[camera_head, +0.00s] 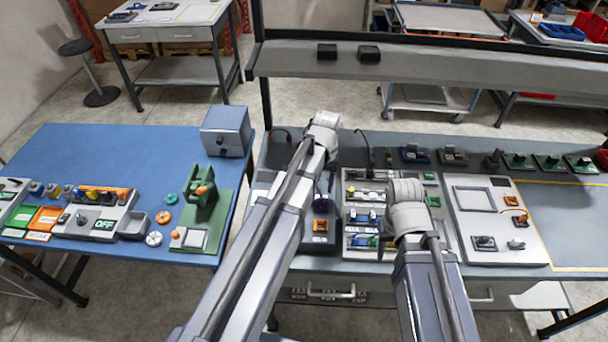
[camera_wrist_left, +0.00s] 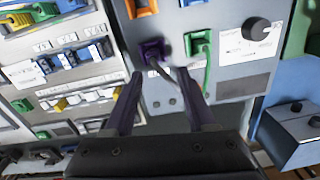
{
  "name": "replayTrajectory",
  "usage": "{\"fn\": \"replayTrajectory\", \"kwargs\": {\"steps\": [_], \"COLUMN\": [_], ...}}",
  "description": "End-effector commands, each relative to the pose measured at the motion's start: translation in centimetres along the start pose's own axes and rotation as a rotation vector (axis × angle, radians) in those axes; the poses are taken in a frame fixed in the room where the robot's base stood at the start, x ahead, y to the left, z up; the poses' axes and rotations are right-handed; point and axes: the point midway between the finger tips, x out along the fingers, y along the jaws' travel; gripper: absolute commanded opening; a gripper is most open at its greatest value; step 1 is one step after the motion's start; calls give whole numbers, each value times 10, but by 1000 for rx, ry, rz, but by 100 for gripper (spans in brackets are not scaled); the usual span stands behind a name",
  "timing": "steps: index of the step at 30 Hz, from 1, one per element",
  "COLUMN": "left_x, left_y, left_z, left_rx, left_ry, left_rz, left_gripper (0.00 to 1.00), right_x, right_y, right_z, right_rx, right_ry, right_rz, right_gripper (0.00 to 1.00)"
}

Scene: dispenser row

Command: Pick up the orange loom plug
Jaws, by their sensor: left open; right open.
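An orange socket-like part (camera_head: 320,225) sits on the grey panel below my left wrist in the head view. Its lower edge also shows at the top of the left wrist view (camera_wrist_left: 140,8). Another orange part (camera_head: 522,218) with a thin cable lies on the right-hand panel; I cannot tell which one is the loom plug. My left gripper (camera_wrist_left: 160,73) is open and empty, its fingertips just short of a purple plug (camera_wrist_left: 152,48) with a dark cable. A green plug (camera_wrist_left: 197,42) is beside that. My right gripper (camera_head: 405,215) is over the middle panel, its jaws mostly hidden by the wrist.
The middle panel holds rows of coloured connectors (camera_wrist_left: 75,55). A black knob (camera_wrist_left: 256,28) stands up near the green plug. A blue box (camera_head: 226,130) and a green fixture (camera_head: 203,195) stand on the blue table. The yellow-lined area (camera_head: 565,225) at right is clear.

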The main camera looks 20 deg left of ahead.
Motion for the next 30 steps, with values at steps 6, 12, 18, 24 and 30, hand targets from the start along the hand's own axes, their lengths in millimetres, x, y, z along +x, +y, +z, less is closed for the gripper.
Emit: {"fn": "replayTrajectory", "kwargs": {"steps": [6, 12, 18, 24, 30], "left_x": [-19, -17, -1, 10, 13], "left_y": [-49, -54, -53, -53, -54], "left_z": [-50, -52, -52, -53, -54], "left_rx": [-158, -175, -173, -172, -172], "left_ry": [6, 8, 8, 8, 8], "left_rz": [26, 28, 28, 28, 28], "left_gripper": [60, 60, 60, 60, 60], "right_x": [-20, -18, -2, 8, 12], "right_y": [2, 2, 0, -1, -1], "right_z": [1, 1, 0, 0, -1], "right_rx": [2, 2, -1, -4, -5], "right_ry": [0, 0, 0, 0, 0], "right_rz": [-1, -1, 0, 1, 1], "right_gripper": [50, 50, 50, 50, 50]}}
